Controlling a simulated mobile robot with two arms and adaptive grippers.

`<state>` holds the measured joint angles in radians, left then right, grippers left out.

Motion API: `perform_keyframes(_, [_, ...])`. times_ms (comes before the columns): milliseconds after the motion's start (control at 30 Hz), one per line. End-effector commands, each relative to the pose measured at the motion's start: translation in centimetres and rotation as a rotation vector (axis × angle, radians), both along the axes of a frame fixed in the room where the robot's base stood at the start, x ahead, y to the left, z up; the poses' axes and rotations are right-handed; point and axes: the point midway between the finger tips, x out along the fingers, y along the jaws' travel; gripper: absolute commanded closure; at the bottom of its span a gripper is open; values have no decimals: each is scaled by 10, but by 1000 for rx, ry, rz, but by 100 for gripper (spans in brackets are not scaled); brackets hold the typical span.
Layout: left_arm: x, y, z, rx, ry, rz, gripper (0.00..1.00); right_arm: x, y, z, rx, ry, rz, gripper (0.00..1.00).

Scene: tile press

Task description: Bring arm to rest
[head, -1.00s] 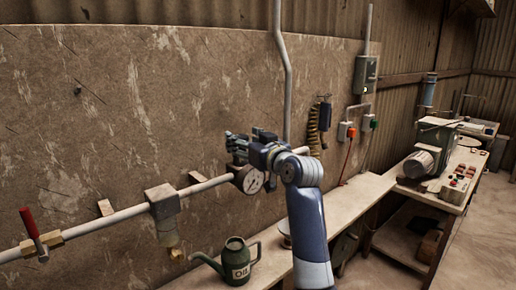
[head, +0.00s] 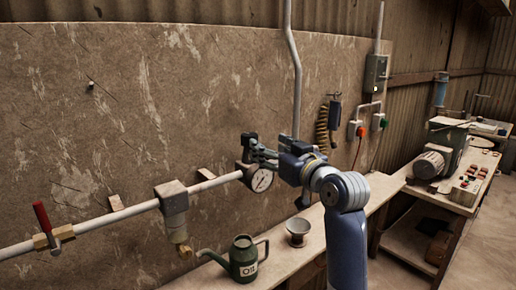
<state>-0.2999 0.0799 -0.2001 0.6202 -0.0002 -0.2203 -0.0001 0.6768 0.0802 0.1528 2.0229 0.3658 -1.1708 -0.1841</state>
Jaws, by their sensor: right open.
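My right arm comes up from the bottom of the head view, and its blue wrist bends left toward the wall. My right gripper (head: 262,152) is open, with its dark fingers pointing left, just above and beside the round pressure gauge (head: 261,180) on the pipe. I see nothing held between the fingers. I cannot tell whether a finger touches the gauge or the pipe end behind it. My left gripper is not in view.
A pipe (head: 113,218) with a red-handled valve (head: 43,217) and a filter (head: 173,204) runs along the wall. A green oil can (head: 243,259) and a metal funnel (head: 298,231) stand on the bench below. A machine with a motor (head: 430,163) stands at right.

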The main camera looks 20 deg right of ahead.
Motion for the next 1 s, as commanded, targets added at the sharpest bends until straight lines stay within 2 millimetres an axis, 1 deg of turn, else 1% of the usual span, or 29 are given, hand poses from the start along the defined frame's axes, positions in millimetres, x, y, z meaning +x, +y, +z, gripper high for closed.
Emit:
perform_keyframes(133, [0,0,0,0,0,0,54,0,0,-3,-2,5,0,41])
perform_keyframes(167, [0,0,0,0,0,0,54,0,1,-7,-3,12,0,41])
perform_keyframes(233, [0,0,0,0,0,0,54,-3,3,-26,-11,46,-2,41])
perform_keyframes(267, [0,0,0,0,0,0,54,-5,4,-38,-17,69,-3,41])
perform_keyframes(367, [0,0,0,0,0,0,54,-18,10,-96,-42,178,-8,41])
perform_keyframes(400, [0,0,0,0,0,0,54,-27,12,-125,-55,234,-11,41])
perform_keyframes(467, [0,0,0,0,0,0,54,-44,16,-168,-74,321,-14,41])
perform_keyframes(500, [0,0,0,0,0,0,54,-57,19,-195,-87,378,-15,41])
perform_keyframes(567, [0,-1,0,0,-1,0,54,-80,23,-235,-105,464,-18,41])
perform_keyframes(600, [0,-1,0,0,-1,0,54,-97,25,-260,-117,523,-18,41])
perform_keyframes(667, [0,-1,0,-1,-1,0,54,-125,29,-296,-135,609,-19,41])
perform_keyframes(700, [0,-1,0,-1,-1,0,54,-145,31,-318,-145,665,-20,41])
perform_keyframes(767, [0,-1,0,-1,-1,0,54,-177,34,-348,-161,749,-21,41])
perform_keyframes(800, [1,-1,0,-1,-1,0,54,-198,36,-366,-171,804,-20,41])
perform_keyframes(867, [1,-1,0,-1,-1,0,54,-229,38,-388,-182,879,-21,41])
perform_keyframes(900, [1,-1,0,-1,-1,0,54,-248,39,-399,-190,922,-21,41])
perform_keyframes(1000, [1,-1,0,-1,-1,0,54,-291,41,-422,-206,1018,-21,41])
